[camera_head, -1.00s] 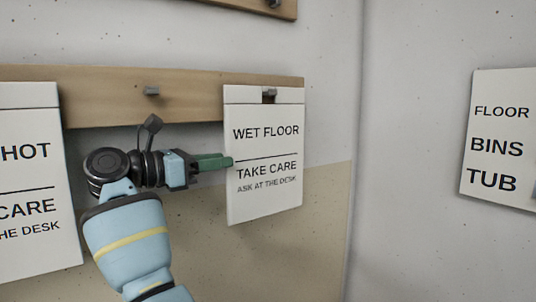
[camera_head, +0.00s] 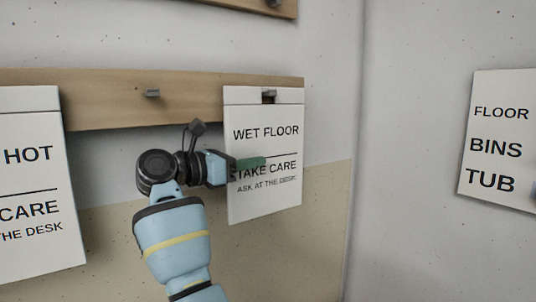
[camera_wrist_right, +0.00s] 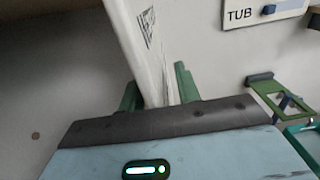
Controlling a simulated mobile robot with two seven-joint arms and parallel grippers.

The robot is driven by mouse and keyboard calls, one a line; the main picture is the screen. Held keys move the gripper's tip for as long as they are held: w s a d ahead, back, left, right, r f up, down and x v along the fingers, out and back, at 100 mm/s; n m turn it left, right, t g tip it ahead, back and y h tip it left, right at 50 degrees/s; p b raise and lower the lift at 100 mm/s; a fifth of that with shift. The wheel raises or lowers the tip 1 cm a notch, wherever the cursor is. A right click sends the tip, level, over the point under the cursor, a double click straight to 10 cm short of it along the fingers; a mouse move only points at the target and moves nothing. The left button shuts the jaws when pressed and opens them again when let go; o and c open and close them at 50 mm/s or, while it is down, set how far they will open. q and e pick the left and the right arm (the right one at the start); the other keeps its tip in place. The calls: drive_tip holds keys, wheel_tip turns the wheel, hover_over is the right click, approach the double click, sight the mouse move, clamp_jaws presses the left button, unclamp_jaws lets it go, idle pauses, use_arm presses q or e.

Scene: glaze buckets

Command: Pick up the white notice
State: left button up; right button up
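The white notice reading "WET FLOOR / TAKE CARE" (camera_head: 265,208) hangs upright from a peg (camera_head: 268,94) on the wooden rail. My right gripper (camera_head: 250,163) is at its left edge, about mid-height. One green finger lies in front of the notice face; the other is hidden behind it. In the right wrist view, the notice (camera_wrist_right: 150,60) stands between the two green fingers (camera_wrist_right: 158,92), which are spread apart with the board between them. Whether either finger touches it is hard to tell. My left gripper is not in view.
Another white notice reading "HOT" (camera_head: 28,175) hangs at the left of the rail (camera_head: 190,95). A bare peg (camera_head: 152,93) is between them. A "FLOOR BINS TUB" sign (camera_head: 500,130) is on the right wall. Green frames (camera_wrist_right: 280,105) show in the wrist view.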

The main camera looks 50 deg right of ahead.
drive_tip(key=shift+c, duration=0.3)
clamp_jaws()
drive_tip(key=shift+r, duration=0.1)
